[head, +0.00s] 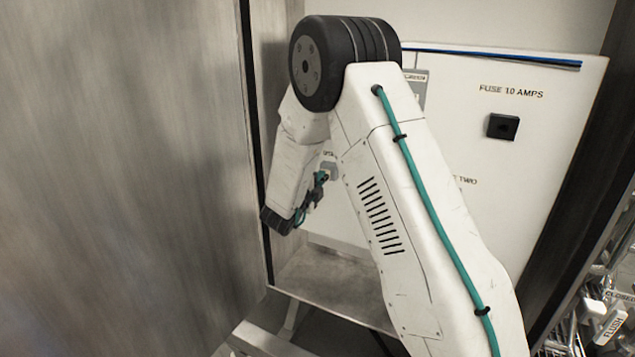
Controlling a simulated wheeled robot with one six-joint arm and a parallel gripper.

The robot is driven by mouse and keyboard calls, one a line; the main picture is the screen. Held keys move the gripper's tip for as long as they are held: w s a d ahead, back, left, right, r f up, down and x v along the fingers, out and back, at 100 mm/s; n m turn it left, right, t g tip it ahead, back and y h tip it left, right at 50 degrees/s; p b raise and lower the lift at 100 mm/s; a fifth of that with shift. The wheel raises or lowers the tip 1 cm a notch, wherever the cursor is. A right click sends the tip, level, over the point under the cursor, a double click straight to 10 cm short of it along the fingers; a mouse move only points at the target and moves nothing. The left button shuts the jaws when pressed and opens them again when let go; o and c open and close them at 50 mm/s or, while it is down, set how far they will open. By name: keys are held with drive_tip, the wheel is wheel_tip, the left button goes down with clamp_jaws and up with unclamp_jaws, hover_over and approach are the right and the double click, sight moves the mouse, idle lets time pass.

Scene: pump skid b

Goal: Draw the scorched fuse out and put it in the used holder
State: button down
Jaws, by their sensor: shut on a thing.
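My gripper (314,194) is low in front of the panel, left of my forearm, and partly seen edge-on. Its jaws are shut on a small pale grey piece (329,169) at the panel. I cannot tell whether this piece is a fuse or a handle. A black square fitting (503,126) sits on the white panel (545,85) under the label "FUSE 10 AMPS". No scorch mark shows on it. I cannot make out the used holder; my arm hides much of the panel's middle.
A large brushed metal door or wall (120,180) fills the left, close beside my gripper. A dark cabinet edge (580,180) bounds the right. A metal ledge (335,285) lies below the panel.

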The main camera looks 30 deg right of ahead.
drive_tip(key=shift+w+d, duration=0.2)
drive_tip(key=shift+d, duration=0.1)
drive_tip(key=c, duration=1.3)
unclamp_jaws()
drive_tip(key=v, duration=0.7)
drive_tip(key=shift+s+a, duration=0.2)
drive_tip(key=shift+a, duration=0.1)
